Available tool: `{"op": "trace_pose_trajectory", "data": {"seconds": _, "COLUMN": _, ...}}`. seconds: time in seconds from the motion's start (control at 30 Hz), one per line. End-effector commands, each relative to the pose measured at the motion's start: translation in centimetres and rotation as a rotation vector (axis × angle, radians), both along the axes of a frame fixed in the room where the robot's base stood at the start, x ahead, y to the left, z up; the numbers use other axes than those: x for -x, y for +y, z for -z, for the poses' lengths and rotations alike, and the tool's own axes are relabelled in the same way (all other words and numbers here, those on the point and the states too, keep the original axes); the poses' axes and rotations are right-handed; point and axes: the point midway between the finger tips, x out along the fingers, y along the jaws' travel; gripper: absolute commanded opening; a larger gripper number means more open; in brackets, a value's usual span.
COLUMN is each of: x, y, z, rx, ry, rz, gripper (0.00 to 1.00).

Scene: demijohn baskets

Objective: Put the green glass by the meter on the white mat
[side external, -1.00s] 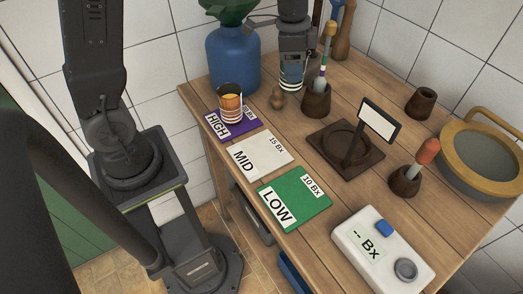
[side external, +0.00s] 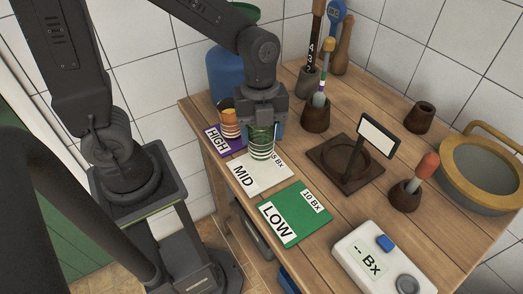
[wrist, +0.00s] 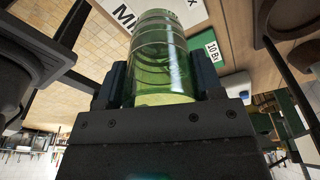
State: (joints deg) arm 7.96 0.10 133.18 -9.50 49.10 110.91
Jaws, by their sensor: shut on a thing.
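My gripper (side external: 262,118) is shut on a green glass (side external: 261,143) with pale rings around it. In the side view the glass is upright, over the back part of the white mat (side external: 256,181), which is marked MID and 15 Bx. I cannot tell whether its base touches the mat. In the wrist view the green glass (wrist: 158,60) stands between the two fingers, with the white mat (wrist: 185,12) beyond it. The meter (side external: 382,254), white with a blue button and a "-- Bx" display, lies at the front right.
An amber ringed glass (side external: 229,122) stands on the purple HIGH mat (side external: 215,141), close left of my gripper. The green LOW mat (side external: 315,222) is empty. A dark wooden stand with a blank sign (side external: 378,135) is to the right. A blue demijohn (side external: 226,75) stands behind.

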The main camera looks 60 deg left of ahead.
Motion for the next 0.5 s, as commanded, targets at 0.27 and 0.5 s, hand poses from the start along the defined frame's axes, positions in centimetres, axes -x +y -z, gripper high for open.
{"op": "trace_pose_trajectory", "data": {"seconds": 0.27, "x": 0.0, "y": 0.0, "z": 3.2, "rx": 0.0, "ry": 0.003, "rz": -0.002, "gripper": 0.28}}
{"op": "trace_pose_trajectory", "data": {"seconds": 0.5, "x": -0.1, "y": 0.0, "z": 5.1, "rx": 0.0, "ry": -0.002, "rz": -0.001, "gripper": 0.28}}
